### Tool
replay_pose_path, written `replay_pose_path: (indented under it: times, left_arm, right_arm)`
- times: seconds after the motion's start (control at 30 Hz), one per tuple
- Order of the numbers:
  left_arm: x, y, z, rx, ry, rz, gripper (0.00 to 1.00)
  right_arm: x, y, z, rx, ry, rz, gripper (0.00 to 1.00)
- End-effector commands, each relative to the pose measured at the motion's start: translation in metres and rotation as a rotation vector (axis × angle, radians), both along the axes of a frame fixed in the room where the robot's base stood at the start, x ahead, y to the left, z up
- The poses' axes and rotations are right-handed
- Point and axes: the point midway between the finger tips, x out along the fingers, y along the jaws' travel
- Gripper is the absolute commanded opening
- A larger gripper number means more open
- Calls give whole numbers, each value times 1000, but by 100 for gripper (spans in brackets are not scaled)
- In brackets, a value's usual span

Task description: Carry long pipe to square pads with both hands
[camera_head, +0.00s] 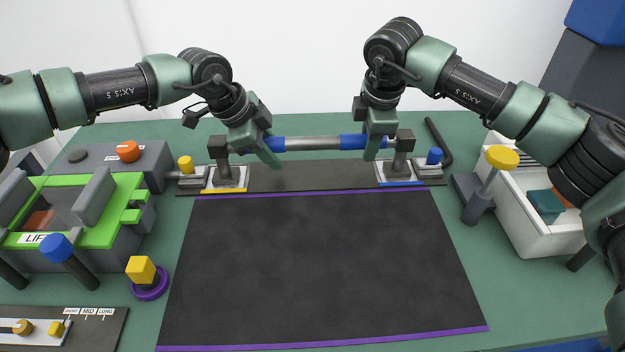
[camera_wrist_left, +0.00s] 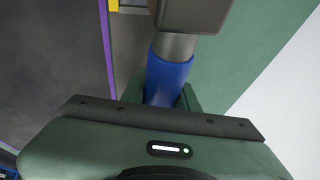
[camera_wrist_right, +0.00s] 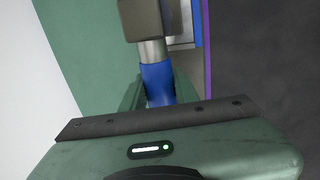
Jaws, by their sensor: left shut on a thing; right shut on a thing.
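The long pipe (camera_head: 312,143) is a level grey bar with blue bands and dark block-shaped ends, above the back of the bench. My left gripper (camera_head: 268,150) is shut on its left blue band, also seen in the left wrist view (camera_wrist_left: 166,78). My right gripper (camera_head: 374,146) is shut on its right blue band, also seen in the right wrist view (camera_wrist_right: 157,82). Below the left end is a square pad with a yellow edge (camera_head: 225,189); below the right end is one with a blue edge (camera_head: 402,183). Short grey legs run down from the ends toward the pads; contact is unclear.
A dark mat with purple edges (camera_head: 320,260) lies clear in front. A green and grey lift fixture (camera_head: 120,197) stands at the left, with a yellow cube (camera_head: 141,269) near it. A white bin (camera_head: 541,238) and a yellow-topped post (camera_head: 502,158) stand at the right.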

Motion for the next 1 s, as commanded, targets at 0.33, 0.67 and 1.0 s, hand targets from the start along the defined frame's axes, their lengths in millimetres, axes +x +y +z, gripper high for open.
replay_pose_path:
  times: [0.33, 0.67, 1.0]
  left_arm:
    - [0, 0, 0, 0, -1, 1, 52]
    - [-7, 13, 31, -3, -4, 2, 52]
    - [-25, 39, 91, -2, -3, 2, 52]
  right_arm:
    - [0, 0, 0, 0, 1, 0, 52]
    - [0, 0, 0, 0, 0, 0, 52]
    - [0, 0, 0, 0, 0, 0, 52]
